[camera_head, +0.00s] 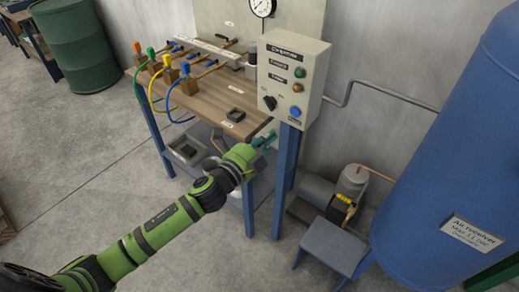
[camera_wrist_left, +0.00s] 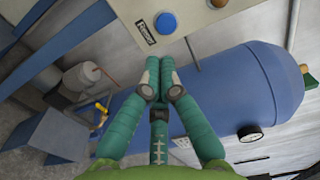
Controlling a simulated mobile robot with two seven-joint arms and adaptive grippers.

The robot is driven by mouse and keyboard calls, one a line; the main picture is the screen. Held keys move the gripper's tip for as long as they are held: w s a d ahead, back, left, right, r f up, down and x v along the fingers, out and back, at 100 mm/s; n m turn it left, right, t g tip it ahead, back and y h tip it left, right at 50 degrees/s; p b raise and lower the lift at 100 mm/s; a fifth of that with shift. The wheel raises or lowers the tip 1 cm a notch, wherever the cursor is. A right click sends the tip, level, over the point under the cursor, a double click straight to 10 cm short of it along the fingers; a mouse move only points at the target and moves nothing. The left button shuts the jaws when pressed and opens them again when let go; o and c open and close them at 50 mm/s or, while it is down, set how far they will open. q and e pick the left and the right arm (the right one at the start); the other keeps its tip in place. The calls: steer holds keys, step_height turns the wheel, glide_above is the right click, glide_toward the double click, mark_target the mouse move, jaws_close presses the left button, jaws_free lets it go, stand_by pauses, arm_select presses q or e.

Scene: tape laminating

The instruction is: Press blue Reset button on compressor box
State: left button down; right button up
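The compressor box (camera_head: 292,80) is a pale grey box on the bench's right corner. Its blue Reset button (camera_head: 295,112) is at the bottom of its front face, above a small label. The blue button also shows at the top of the left wrist view (camera_wrist_left: 166,22), next to a black-and-white label. My left gripper (camera_head: 268,139) is below and left of the button in the head view, apart from the box. In the left wrist view its green fingers (camera_wrist_left: 160,70) meet at the tips, with nothing between them, and point toward the box. My right gripper is not in view.
The box also has a green lamp (camera_head: 299,72), an orange lamp (camera_head: 298,88) and a black knob (camera_head: 270,102). A wooden-topped bench (camera_head: 205,95) with coloured hoses stands left. A large blue air receiver (camera_head: 450,150) stands right, and a small compressor (camera_head: 350,185) sits below.

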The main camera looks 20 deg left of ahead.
arm_select(q)
steer(key=v, duration=0.3)
steer(key=shift+s, duration=0.35)
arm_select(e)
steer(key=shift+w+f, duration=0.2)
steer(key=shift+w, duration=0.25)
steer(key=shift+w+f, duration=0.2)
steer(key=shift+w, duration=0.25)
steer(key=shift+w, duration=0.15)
